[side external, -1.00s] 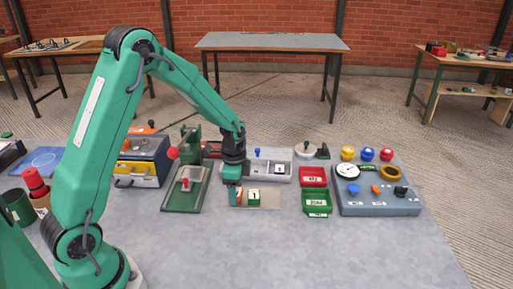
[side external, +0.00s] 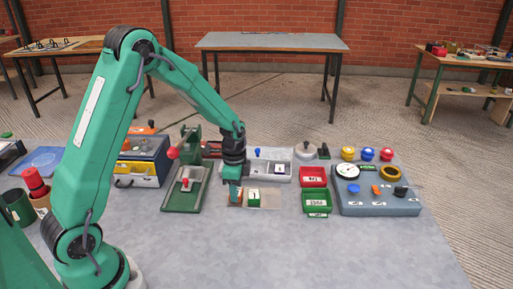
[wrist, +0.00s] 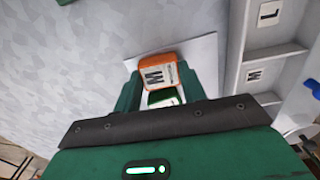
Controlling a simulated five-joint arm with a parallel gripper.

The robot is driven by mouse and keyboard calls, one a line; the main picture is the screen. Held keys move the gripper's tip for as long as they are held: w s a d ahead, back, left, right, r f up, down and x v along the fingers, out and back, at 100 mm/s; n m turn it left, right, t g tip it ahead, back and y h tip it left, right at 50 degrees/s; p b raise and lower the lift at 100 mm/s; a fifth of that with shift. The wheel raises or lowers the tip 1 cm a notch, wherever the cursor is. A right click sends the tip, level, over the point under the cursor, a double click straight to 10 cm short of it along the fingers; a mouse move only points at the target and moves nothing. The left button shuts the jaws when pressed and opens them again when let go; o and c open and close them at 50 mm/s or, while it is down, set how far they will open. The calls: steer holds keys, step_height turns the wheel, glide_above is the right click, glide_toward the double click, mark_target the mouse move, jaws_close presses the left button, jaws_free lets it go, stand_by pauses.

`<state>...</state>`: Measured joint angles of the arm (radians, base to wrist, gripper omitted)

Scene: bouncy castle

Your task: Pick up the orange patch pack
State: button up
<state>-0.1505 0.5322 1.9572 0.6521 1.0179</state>
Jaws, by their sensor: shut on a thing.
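The orange patch pack (wrist: 158,75) has a white label with a dark letter, likely M. It lies between the two fingers of my gripper (wrist: 160,84) in the wrist view, and the gripper is shut on it. In the side external view my gripper (side external: 235,187) points down at the left end of a pale mat, with the orange pack (side external: 235,198) partly hidden by the fingers. A green pack (side external: 253,198) with a white label stands just to its right. The green pack (wrist: 163,97) also shows close to the orange one in the wrist view.
The pale mat (side external: 271,201) is bare on its right. A grey divided tray (side external: 283,179) lies behind it. A red bin (side external: 314,176), a green bin (side external: 318,200) and a gauge panel (side external: 375,208) stand to the right. A green press (side external: 184,200) stands left. The front table is clear.

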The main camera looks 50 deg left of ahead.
steer(key=shift+r, duration=0.9)
step_height(320, 180, up, 2)
steer(key=shift+r, duration=0.25)
steer(key=s+d+r, duration=0.4)
steer(key=d+r, duration=0.2)
steer(key=d, duration=0.4)
steer(key=shift+s+d+r, duration=0.2)
steer(key=shift+d+r, duration=0.15)
steer(key=shift+d, duration=0.05)
steer(key=shift+r, duration=0.15)
steer(key=shift+r, duration=1.85)
